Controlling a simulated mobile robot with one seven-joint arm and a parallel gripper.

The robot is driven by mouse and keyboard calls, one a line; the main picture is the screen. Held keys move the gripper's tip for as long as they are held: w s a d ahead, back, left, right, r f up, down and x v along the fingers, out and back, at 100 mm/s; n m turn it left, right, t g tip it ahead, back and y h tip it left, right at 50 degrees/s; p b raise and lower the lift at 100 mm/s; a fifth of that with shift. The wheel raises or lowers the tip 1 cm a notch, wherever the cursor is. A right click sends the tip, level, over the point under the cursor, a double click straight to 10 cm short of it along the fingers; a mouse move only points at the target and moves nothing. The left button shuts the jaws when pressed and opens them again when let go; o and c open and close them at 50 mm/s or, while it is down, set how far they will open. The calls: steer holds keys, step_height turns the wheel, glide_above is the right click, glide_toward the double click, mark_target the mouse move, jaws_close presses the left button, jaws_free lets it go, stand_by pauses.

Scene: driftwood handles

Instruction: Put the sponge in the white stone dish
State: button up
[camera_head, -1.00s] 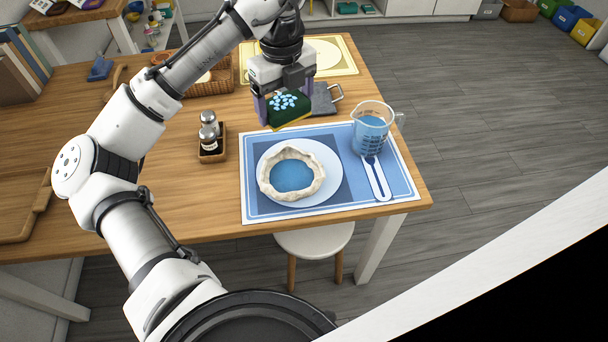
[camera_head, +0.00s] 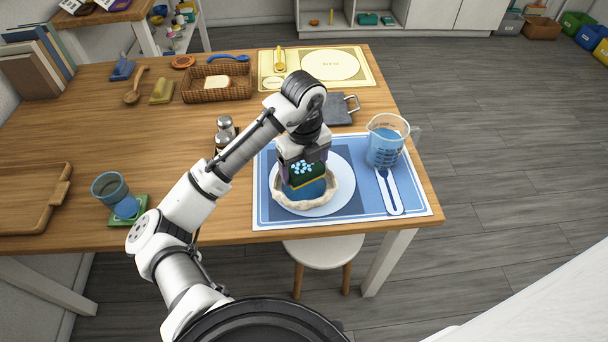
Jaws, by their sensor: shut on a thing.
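The sponge (camera_head: 307,182), dark green with a yellow edge and light-blue spots, is held in my gripper (camera_head: 305,170), which is shut on it. The white stone dish (camera_head: 284,199), with an uneven pale rim and a blue inside, stands on a white plate (camera_head: 348,172). In the picture the gripper and sponge overlap the dish's opening and hide its back part. The sponge looks to be over or just inside the dish; I cannot tell whether it touches the bottom.
A blue placemat (camera_head: 415,205) lies under the plate. A measuring jug (camera_head: 385,148) and a white-and-blue spoon (camera_head: 390,192) are at its right. Shakers (camera_head: 225,128) stand left, partly behind my arm. A dark board (camera_head: 340,110) lies behind. A blue cup (camera_head: 113,190) stands far left.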

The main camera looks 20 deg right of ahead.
mark_target(304, 177)
steer(key=shift+f, duration=1.85)
steer(key=shift+f, duration=0.1)
steer(key=o, duration=0.9)
steer(key=shift+c, duration=0.2)
step_height(304, 177, up, 12)
steer(key=shift+r+b, duration=0.15)
steer(key=shift+b, duration=0.15)
